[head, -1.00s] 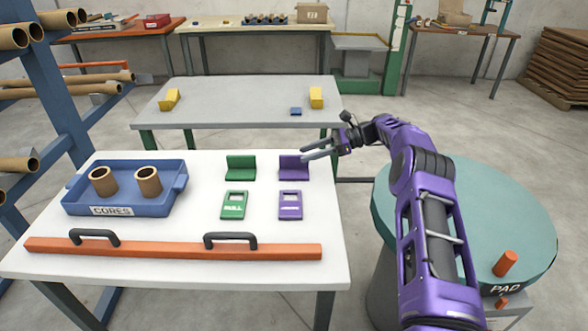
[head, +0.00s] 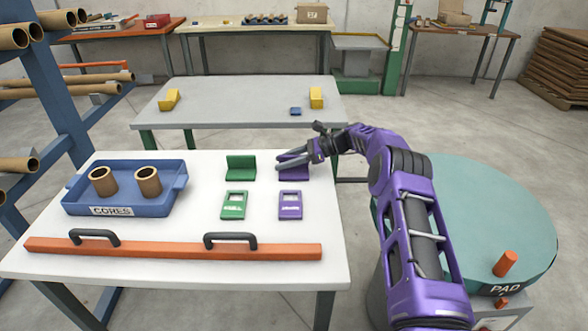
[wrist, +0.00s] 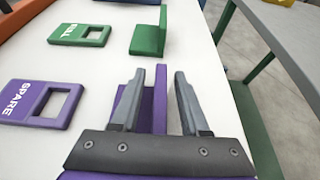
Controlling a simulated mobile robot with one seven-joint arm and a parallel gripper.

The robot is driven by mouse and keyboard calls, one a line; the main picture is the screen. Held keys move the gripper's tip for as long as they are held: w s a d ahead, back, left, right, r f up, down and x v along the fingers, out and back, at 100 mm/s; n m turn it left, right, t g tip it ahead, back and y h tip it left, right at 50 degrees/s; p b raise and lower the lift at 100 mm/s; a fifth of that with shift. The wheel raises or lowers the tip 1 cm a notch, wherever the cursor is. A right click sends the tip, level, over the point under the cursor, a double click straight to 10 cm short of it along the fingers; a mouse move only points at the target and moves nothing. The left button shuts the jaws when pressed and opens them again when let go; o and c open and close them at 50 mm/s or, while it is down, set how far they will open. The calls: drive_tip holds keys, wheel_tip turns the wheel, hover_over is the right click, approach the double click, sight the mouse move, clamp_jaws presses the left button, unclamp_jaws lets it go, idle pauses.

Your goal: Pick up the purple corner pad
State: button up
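The purple corner pad (head: 296,176) is an L-shaped block on the white table, at the far right, partly hidden by my gripper. My gripper (head: 280,159) is open, its fingers over the pad from the right. In the wrist view, the pad's upright wall (wrist: 160,96) stands between the two fingers (wrist: 159,73), with a gap to the right finger. The pad's flat part shows left of the left finger. Whether a finger touches the pad I cannot tell.
A green corner pad (head: 241,167) stands left of the purple one. In front lie a green plate (head: 234,212) and a purple SPARE plate (wrist: 58,119). A blue CORES tray (head: 80,200) and an orange bar (head: 170,249) with black handles are farther left and nearer.

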clamp_jaws()
